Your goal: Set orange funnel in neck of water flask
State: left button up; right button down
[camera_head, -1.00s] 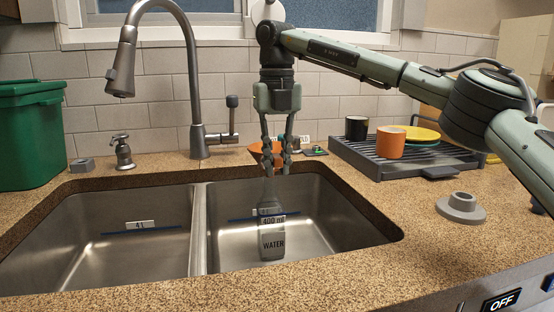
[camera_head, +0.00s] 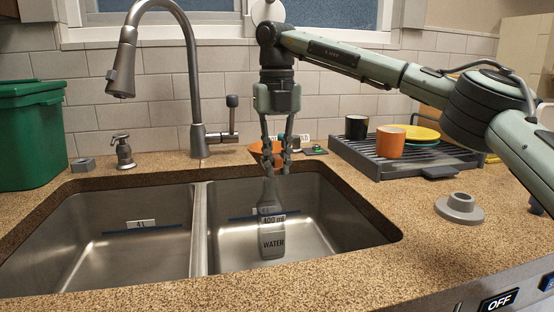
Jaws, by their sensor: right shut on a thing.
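The orange funnel (camera_head: 257,149) is at my right gripper (camera_head: 277,170), wide end up, partly hidden behind the fingers. The right gripper points straight down and is shut on the funnel. The clear grey water flask (camera_head: 271,241), marked WATER and 400 ml, stands upright in the right sink basin. Its narrow neck is just below the fingertips and the funnel. The fingers hide the funnel's lower end, so I cannot tell whether it is inside the neck. My left gripper is not in view.
The steel faucet (camera_head: 194,100) rises left of the gripper. A grey rack (camera_head: 360,152) at right holds an orange mug (camera_head: 390,142), a black mug (camera_head: 356,127) and plates. A grey flanged piece (camera_head: 460,208) sits on the right counter. The left basin (camera_head: 130,255) is clear.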

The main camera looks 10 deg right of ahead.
jog(key=shift+f+b, duration=0.65)
jog(key=shift+f, duration=0.55)
jog(key=c, duration=1.4)
grip_release()
